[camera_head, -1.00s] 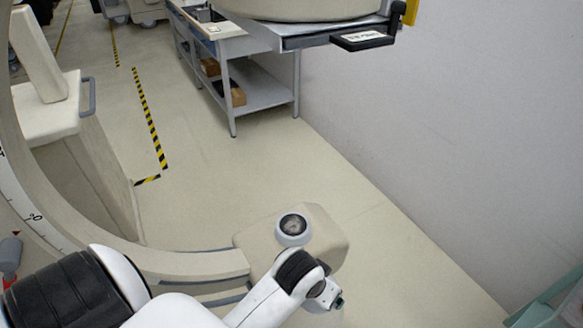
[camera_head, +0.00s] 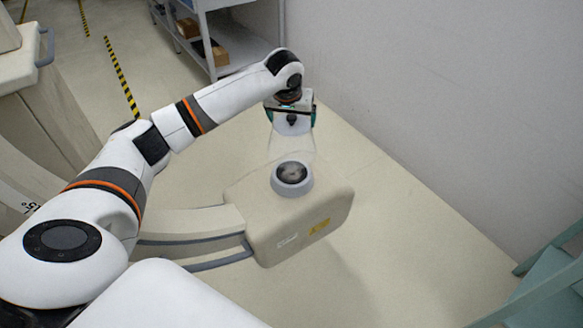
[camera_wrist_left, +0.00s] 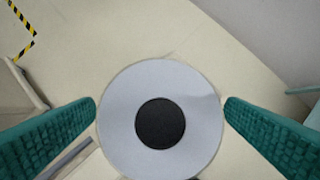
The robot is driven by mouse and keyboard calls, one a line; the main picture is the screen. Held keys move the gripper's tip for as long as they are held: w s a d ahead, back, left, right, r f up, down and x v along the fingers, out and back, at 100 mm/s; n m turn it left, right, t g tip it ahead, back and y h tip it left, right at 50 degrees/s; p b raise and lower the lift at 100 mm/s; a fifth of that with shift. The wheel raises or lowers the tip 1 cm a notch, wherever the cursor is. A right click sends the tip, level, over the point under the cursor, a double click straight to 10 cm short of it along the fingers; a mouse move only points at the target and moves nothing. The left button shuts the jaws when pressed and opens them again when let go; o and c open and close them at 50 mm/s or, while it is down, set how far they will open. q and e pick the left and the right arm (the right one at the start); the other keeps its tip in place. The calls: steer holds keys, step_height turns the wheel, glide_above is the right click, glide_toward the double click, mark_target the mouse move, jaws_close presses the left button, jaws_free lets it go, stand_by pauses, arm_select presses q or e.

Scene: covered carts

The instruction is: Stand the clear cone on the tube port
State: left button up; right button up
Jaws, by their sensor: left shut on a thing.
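My left gripper (camera_head: 292,122), with teal fingers, is shut on the clear cone (camera_head: 293,148). The cone hangs below the fingers, faint and see-through against the floor. In the left wrist view a pale round disc with a dark centre, which I take to be the cone's end (camera_wrist_left: 120,105), fills the space between the fingers (camera_wrist_left: 160,103). The tube port (camera_head: 292,175) is a grey ring with a dark glass middle on top of a beige housing (camera_head: 325,205). In the head view the cone shows just above and behind the port; whether they touch cannot be told. My right gripper is out of view.
The curved beige arm (camera_head: 190,222) of the machine joins the housing from the left. A grey shelf cart (camera_head: 262,45) stands at the back near the white wall (camera_head: 450,80). A teal frame (camera_head: 545,290) is at the lower right. Floor right of the housing is clear.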

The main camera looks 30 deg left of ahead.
arm_select(q)
step_height(320, 180, down, 9)
steer(key=o, duration=1.1)
steer(key=shift+c, duration=0.2)
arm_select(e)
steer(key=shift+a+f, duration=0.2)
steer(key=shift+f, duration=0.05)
arm_select(q)
steer(key=shift+s+d+r, duration=0.1)
steer(key=shift+r, duration=0.3)
steer(key=v, duration=1.1)
steer(key=shift+s+r+p, duration=0.1)
steer(key=shift+r+p, duration=0.05)
steer(key=shift+p, duration=0.2)
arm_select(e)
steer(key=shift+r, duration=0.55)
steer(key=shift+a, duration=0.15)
